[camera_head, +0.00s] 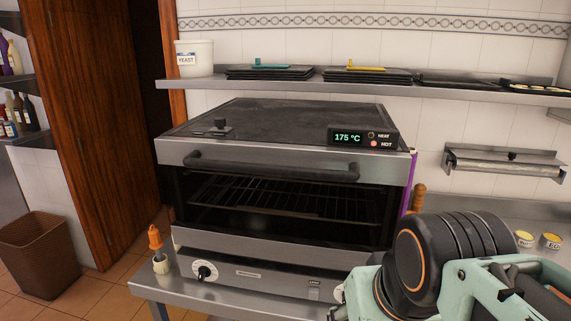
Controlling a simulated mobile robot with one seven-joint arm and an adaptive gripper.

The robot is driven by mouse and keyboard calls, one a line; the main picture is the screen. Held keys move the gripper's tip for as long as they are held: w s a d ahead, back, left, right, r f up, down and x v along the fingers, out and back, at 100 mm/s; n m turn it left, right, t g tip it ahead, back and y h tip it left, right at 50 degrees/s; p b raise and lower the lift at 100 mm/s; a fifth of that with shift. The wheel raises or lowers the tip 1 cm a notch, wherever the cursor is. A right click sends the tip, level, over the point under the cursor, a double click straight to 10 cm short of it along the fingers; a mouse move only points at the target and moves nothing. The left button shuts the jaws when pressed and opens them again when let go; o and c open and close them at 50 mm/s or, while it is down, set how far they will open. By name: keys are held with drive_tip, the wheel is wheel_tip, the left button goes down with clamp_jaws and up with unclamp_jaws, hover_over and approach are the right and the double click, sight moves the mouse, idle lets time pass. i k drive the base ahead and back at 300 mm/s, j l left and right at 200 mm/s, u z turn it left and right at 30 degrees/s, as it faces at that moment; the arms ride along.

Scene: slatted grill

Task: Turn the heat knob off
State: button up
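A steel oven (290,240) stands on a metal table, with a dark window and wire racks inside. A round black-and-white knob (204,272) sits at the left of its lower front panel. A pale round part (338,293), perhaps another knob, shows at the panel's right, largely hidden by my arm. The display (348,137) reads 175 °C, beside small HEAT and HOT lights; the HOT light looks red. My mint-green and black arm fills the lower right, but I cannot see my gripper's fingers.
A black handle bar (270,168) juts out across the oven front. A shelf (440,92) with dark trays and a yeast tub (193,58) runs above. A small orange-topped item (155,238) stands by the oven's left. A brown bin (42,255) is on the floor.

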sight(205, 272)
drive_tip(key=k, duration=1)
